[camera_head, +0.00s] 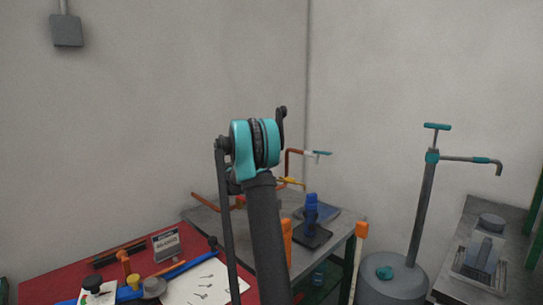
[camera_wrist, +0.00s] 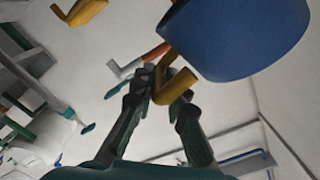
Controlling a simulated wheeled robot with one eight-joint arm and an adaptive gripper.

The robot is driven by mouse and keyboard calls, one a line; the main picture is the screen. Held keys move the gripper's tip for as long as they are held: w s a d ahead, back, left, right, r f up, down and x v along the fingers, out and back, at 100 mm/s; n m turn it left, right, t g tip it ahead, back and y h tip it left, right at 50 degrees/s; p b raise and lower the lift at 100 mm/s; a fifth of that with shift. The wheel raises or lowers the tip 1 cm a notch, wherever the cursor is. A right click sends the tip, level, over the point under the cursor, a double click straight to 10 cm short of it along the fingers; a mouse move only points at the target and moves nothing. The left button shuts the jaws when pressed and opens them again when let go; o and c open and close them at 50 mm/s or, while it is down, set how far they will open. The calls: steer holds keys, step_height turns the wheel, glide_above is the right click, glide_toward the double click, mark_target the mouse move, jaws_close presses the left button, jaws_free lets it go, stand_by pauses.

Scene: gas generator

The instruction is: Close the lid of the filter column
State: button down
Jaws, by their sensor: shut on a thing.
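In the wrist view, my gripper (camera_wrist: 152,88) is shut on a yellow bent handle (camera_wrist: 178,88). The handle is beside a large blue cylindrical body (camera_wrist: 238,38), which fills the upper right and is cut off by the frame edge. I cannot tell whether this body is the filter column or its lid, or how far the lid is open. In the head view, a blue upright column (camera_head: 311,212) stands on a dark base on the grey table. A yellow piece (camera_head: 292,182) shows just behind and left of it. My arm hides my gripper there.
An orange pipe with a teal-handled tap (camera_head: 318,153) rises behind the grey table (camera_head: 345,222). A red table (camera_head: 60,286) with tools is at lower left. A grey tank with a tall pump (camera_head: 421,215) stands to the right. Another yellow piece (camera_wrist: 84,11) shows at upper left.

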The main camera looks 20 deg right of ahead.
steer(key=shift+s+f, duration=0.15)
steer(key=shift+f, duration=0.4)
steer(key=shift+s+f, duration=0.15)
steer(key=shift+f, duration=0.4)
steer(key=c, duration=1.6)
jaws_free()
steer(key=shift+w+d+f, duration=0.1)
steer(key=shift+o, duration=0.2)
steer(key=v, duration=1.2)
